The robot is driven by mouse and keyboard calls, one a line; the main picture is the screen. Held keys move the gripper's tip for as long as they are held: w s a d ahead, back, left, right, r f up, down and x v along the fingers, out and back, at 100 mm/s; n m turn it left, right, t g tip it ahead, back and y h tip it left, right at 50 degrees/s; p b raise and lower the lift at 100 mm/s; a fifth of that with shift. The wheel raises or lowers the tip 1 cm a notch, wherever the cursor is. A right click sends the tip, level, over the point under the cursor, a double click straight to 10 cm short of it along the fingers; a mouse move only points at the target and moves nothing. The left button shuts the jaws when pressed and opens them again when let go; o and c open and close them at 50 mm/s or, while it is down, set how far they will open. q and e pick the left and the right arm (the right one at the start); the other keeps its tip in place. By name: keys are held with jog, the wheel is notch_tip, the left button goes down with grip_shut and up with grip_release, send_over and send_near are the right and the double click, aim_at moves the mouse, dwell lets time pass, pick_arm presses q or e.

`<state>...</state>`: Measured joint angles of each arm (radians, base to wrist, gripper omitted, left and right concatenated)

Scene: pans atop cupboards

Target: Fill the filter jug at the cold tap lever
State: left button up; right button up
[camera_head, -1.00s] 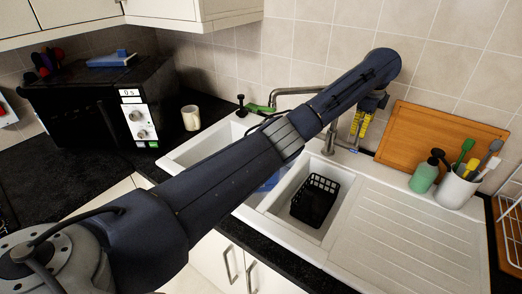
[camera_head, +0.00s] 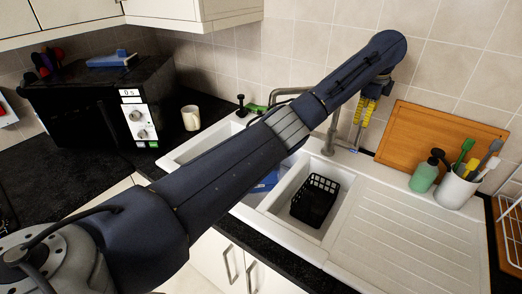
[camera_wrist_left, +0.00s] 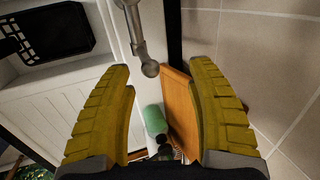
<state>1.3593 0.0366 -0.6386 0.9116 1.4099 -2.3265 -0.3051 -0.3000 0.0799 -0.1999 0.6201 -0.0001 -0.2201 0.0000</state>
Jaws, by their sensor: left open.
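My left gripper (camera_head: 362,118) has yellow fingers and is open and empty near the wall, just right of the tap. In the left wrist view its fingers (camera_wrist_left: 158,66) stand apart, with a round-ended metal lever (camera_wrist_left: 150,69) appearing between the tips; no contact shows. The metal tap (camera_head: 330,136) rises behind the sink, its spout partly hidden by my left arm. A small lever with a bluish mark (camera_head: 350,149) shows at its base. A blue object (camera_head: 267,183) in the left basin, possibly the jug, is mostly hidden by my arm. My right gripper is not seen.
A black basket (camera_head: 315,201) sits in the small basin of the white sink, right of the blue object. A wooden board (camera_head: 425,138) leans on the wall, with a green bottle (camera_head: 424,176) and brush cup (camera_head: 455,188) before it. The ribbed drainer (camera_head: 410,235) is clear.

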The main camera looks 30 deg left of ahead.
pick_arm(q)
jog(key=shift+v, duration=2.45)
jog(key=shift+r, duration=0.1)
